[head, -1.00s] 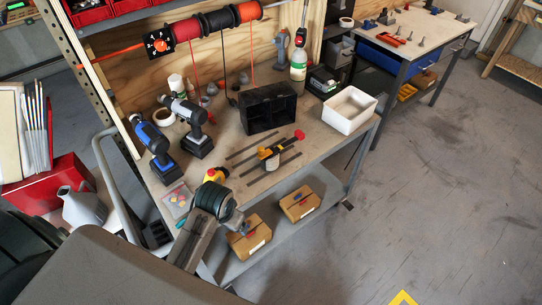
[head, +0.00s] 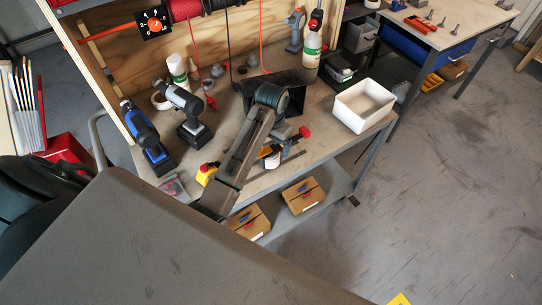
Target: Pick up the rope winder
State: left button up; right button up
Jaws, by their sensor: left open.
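What looks like the rope winder (head: 272,160) lies on the workbench (head: 319,141), in front of the black bin. It has a pale round body, yellow parts and a red end piece (head: 304,132) at its right. My left arm reaches over the bench from the lower left and hides much of its left and upper side. My left gripper (head: 281,129) is open at the end of this arm, just above or behind the winder; its fingers are small and partly hidden. I cannot tell whether they touch it. My right gripper is not in view.
A black bin (head: 290,81) stands behind my arm. A white tray (head: 364,106) sits at the bench's right end. Drills (head: 187,112) (head: 147,139) and a yellow box with a red button (head: 206,174) stand on the left. Cardboard boxes (head: 303,195) lie on the shelf below.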

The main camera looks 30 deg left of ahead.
aim_at(271, 149)
pick_arm(q)
jog(key=shift+w+f, duration=0.1)
jog(key=shift+f, duration=0.35)
jog(key=shift+w+f, duration=0.15)
jog(key=shift+f, duration=0.2)
jog(key=shift+a+f+p, duration=0.3)
jog(key=shift+f+p, duration=0.55)
jog(key=shift+p, duration=0.1)
notch_tip(271, 149, down, 2)
jog(key=shift+a+f+p, duration=0.15)
jog(key=shift+f+p, duration=0.05)
jog(key=shift+p, duration=0.25)
jog(key=shift+f, duration=0.6)
jog(key=c, duration=1.3)
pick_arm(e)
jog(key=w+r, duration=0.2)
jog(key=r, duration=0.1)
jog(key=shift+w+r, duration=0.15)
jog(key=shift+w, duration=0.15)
